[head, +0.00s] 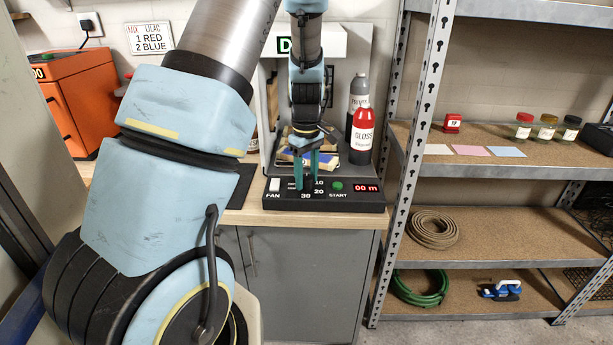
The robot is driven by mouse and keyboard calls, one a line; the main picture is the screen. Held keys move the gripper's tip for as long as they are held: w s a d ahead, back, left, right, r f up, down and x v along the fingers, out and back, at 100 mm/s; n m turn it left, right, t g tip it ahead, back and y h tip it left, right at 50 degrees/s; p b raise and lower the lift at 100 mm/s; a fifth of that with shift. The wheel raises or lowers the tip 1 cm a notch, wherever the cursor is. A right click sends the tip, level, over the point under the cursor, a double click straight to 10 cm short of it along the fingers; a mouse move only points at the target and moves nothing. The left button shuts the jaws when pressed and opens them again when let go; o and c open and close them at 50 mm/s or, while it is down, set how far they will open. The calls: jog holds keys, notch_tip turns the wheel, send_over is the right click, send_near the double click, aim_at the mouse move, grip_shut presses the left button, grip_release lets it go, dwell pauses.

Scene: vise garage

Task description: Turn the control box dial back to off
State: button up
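The black control box (345,204) sits on the wooden worktop with a FAN switch, a green START button and a red display reading "00 m". Its dark dial (308,186) is ringed by the marks 10, 20 and 30 and is partly hidden. My gripper (306,184) points down over the dial, its two teal fingers apart on either side of it. Whether the fingers touch the dial is too small to tell. The dial's pointer is not visible, so its setting cannot be read from it.
A red GLOSS spray can (362,138) and a grey can (358,92) stand behind the box. A booth (345,45) rises behind my gripper. An orange machine (85,95) is at left. Metal shelving (480,178) with jars and hoses stands at right.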

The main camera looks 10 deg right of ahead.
aim_at(306, 177)
jog(key=o, duration=0.4)
jog(key=shift+c, duration=0.2)
jog(key=shift+r, duration=0.15)
notch_tip(306, 177, up, 11)
jog(key=b, duration=0.2)
jog(key=shift+f, duration=0.2)
jog(key=s+a+f+m+t, duration=0.1)
jog(key=s+a+f+m, duration=0.3)
jog(key=s+a+m, duration=0.4)
jog(key=s+a, duration=0.6)
jog(key=a, duration=0.2)
jog(key=shift+a+f+t, duration=0.2)
jog(key=shift+a+t, duration=0.05)
jog(key=shift+t, duration=0.05)
